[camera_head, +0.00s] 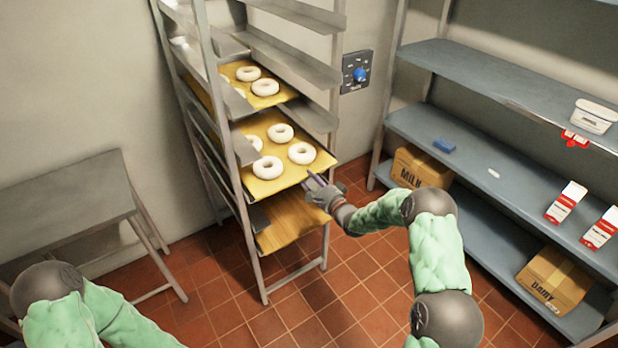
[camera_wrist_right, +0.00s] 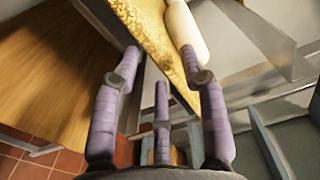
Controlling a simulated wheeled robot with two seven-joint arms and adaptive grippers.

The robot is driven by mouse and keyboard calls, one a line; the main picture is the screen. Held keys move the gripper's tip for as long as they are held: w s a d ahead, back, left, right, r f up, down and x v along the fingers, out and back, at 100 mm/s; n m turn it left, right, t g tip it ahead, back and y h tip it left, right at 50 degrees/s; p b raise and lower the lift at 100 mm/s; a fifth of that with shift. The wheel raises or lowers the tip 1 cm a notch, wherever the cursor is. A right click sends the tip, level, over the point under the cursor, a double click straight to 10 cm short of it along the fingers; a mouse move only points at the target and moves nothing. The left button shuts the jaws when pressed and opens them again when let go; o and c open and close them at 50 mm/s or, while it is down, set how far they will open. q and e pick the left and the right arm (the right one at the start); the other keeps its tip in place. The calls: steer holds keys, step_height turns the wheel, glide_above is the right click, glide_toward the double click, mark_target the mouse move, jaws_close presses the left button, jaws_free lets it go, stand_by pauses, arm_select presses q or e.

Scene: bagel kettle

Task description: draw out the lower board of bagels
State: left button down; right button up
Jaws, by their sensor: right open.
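The lower board of bagels (camera_head: 262,186) lies in the tall metal rack, a yellow dusted board with several pale bagels on it. Its front part sticks out past the rack's front posts. My right gripper (camera_head: 309,181) is at its front right corner, fingers open. In the right wrist view the open fingers (camera_wrist_right: 160,58) have the board's yellow edge (camera_wrist_right: 150,22) running between and beyond them, with a pale bagel (camera_wrist_right: 187,35) on top. I cannot tell whether the fingers touch the board. My left gripper is outside the view; only my left arm shows.
An upper board (camera_head: 239,70) with bagels sits above, and a bare wooden board (camera_head: 292,220) below. A metal table (camera_head: 65,208) stands at left. Blue shelves (camera_head: 465,140) with boxes stand at right. Tiled floor (camera_head: 350,290) in front of the rack is clear.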

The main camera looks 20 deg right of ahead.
steer(key=shift+p+v, duration=0.35)
steer(key=shift+v, duration=1.4)
steer(key=s+a+f+n+g+h, duration=0.1)
steer(key=s+a+f+n+g, duration=0.3)
steer(key=s+f, duration=0.5)
steer(key=s+a+f+n+g, duration=0.2)
steer(key=s+a+f+g, duration=0.2)
steer(key=s+a+f, duration=0.45)
steer(key=s+a+f+n+g, duration=0.1)
steer(key=s+f+n+g, duration=0.1)
steer(key=s, duration=0.6)
steer(key=s+a+f+n+g, duration=0.2)
steer(key=s+g, duration=0.2)
steer(key=s, duration=0.4)
steer(key=s+a+f+n+g, duration=0.2)
steer(key=s+f+g, duration=0.1)
steer(key=s, duration=0.4)
steer(key=shift+s+a+n, duration=0.2)
steer(key=shift+s+n, duration=0.1)
steer(key=shift+s, duration=0.1)
